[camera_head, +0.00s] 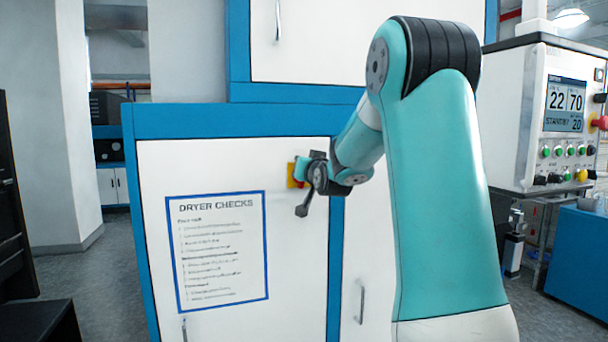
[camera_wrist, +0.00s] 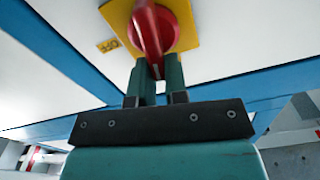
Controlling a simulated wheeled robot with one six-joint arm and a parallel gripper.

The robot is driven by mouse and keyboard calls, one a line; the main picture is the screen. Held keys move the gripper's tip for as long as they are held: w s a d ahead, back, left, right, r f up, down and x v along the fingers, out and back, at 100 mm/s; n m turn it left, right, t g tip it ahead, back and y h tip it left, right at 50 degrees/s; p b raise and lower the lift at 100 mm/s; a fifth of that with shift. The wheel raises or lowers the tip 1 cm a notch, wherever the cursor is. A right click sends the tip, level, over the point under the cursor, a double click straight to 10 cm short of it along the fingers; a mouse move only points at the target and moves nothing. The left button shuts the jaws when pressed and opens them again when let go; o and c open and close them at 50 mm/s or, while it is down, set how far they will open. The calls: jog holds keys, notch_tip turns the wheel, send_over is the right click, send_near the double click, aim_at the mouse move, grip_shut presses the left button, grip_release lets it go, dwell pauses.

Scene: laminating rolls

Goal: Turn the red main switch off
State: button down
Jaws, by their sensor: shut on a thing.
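The red main switch (camera_wrist: 154,28) is a round red knob with a raised handle on a yellow plate (camera_wrist: 185,12), mounted on a white cabinet door. An "OFF" label shows at the left of the plate in the wrist view. My gripper (camera_wrist: 157,72) is shut on the handle's lower end, one finger on each side. The handle points nearly straight down in the wrist view. In the head view, my gripper (camera_head: 304,172) is at the yellow plate (camera_head: 292,175) and hides the red knob.
A "DRYER CHECKS" sheet (camera_head: 222,250) is on the white door below and left of the switch. A control panel (camera_head: 565,115) with a display, several buttons and a red knob stands at the right. Grey floor (camera_head: 75,275) is open at the left.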

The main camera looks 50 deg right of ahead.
jog(key=shift+s+d+f+m+b, duration=0.15)
jog(key=shift+d+f+m+b, duration=0.25)
jog(key=shift+m+b, duration=1.8)
jog(key=shift+s+d+f+m+b, duration=0.2)
jog(key=shift+f+m+b, duration=0.35)
jog(key=shift+m+b, duration=1.65)
jog(key=shift+s+d+f+m+b, duration=0.2)
jog(key=shift+f+m+b, duration=0.55)
jog(key=shift+m, duration=2.55)
jog(key=shift+r, duration=0.3)
jog(key=c, duration=1.2)
grip_release()
jog(key=shift+w, duration=0.1)
jog(key=shift+o, duration=0.3)
jog(key=shift+d, duration=0.15)
jog(key=shift+b, duration=0.3)
